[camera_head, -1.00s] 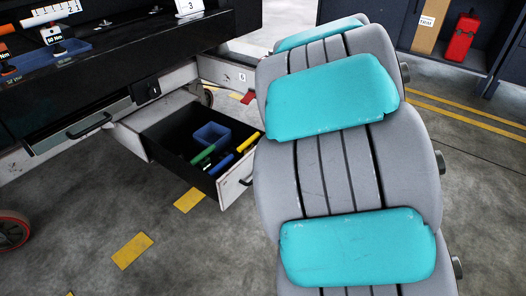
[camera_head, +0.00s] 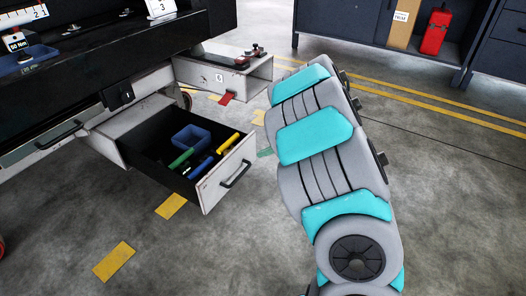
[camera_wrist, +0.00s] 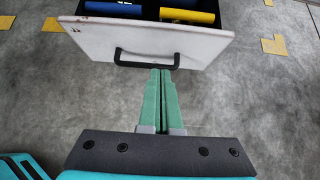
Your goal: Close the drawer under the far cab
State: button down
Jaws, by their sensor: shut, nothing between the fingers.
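The drawer (camera_head: 238,160) under the far part of the trolley is pulled out, with a white front panel and a black bar handle (camera_head: 236,174). It holds a blue bin (camera_head: 190,138) and green, blue and yellow tools. In the wrist view the drawer front (camera_wrist: 90,38) faces me, and its handle (camera_wrist: 147,60) lies just beyond my fingertips. My gripper (camera_wrist: 160,72) is shut and empty, its green fingers together and pointing at the handle's right half. I cannot tell whether they touch it. In the head view my arm mostly hides the gripper.
A nearer drawer with a black handle (camera_head: 58,135) looks shut. Dark cabinets with a red canister (camera_head: 435,32) stand at the back right. The floor before the drawer is clear.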

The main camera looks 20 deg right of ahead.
aim_at(236, 155)
jog(key=shift+w+a+f, duration=0.8)
jog(key=shift+w+a, duration=0.1)
jog(key=shift+w, duration=0.35)
jog(key=shift+w+a+f, duration=0.8)
jog(key=shift+w+a, duration=0.1)
jog(key=shift+w, duration=0.4)
jog(key=shift+w+a+f, duration=0.8)
jog(key=shift+w+a, duration=0.1)
jog(key=shift+w, duration=0.35)
jog(key=shift+w, duration=0.1)
